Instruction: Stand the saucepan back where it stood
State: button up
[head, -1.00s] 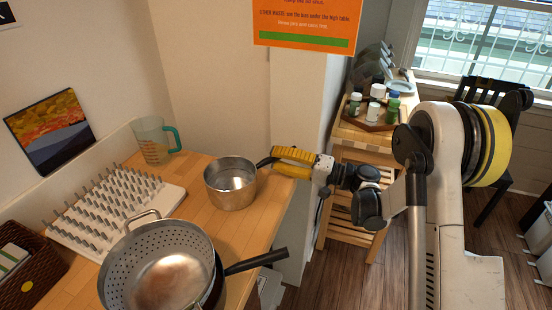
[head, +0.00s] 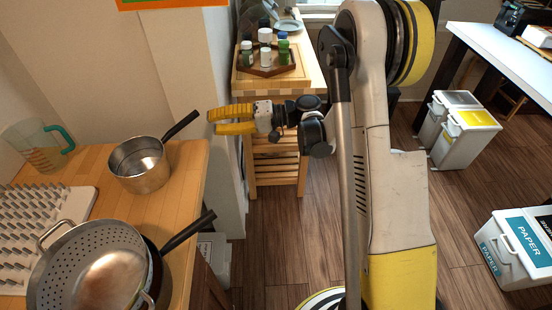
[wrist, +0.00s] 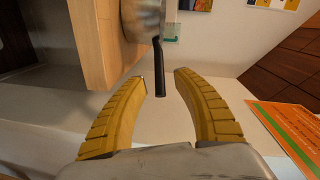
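The steel saucepan (head: 140,167) stands upright on the wooden counter (head: 188,200), its black handle (head: 181,125) pointing up and right over the counter's edge. My gripper (head: 212,122) is to the right of the handle, apart from it, with its yellow fingers spread and nothing between them. In the wrist view my gripper (wrist: 164,85) is open. There the handle's black end (wrist: 160,85) lies just beyond and between the fingertips, and part of the saucepan (wrist: 143,18) shows at the top.
A colander (head: 92,272) sits on another pan with a black handle (head: 188,229) at the counter's front. A spiked drying rack (head: 45,220) and a measuring jug (head: 38,148) stand left. A wooden trolley (head: 275,90) with jars is behind my gripper. Open floor lies right of the counter.

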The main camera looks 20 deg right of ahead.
jog(key=s+r+h, duration=0.5)
jog(key=s+h, duration=0.3)
jog(key=s, duration=0.3)
jog(key=s+d+h, duration=0.3)
jog(key=s+d, duration=0.1)
jog(key=s, duration=0.3)
jog(key=s+d+n+t+h, duration=0.1)
jog(key=s+d+h, duration=0.3)
jog(key=s, duration=0.4)
jog(key=shift+d+h, duration=0.3)
jog(key=shift+d, duration=0.15)
jog(key=shift+f, duration=0.1)
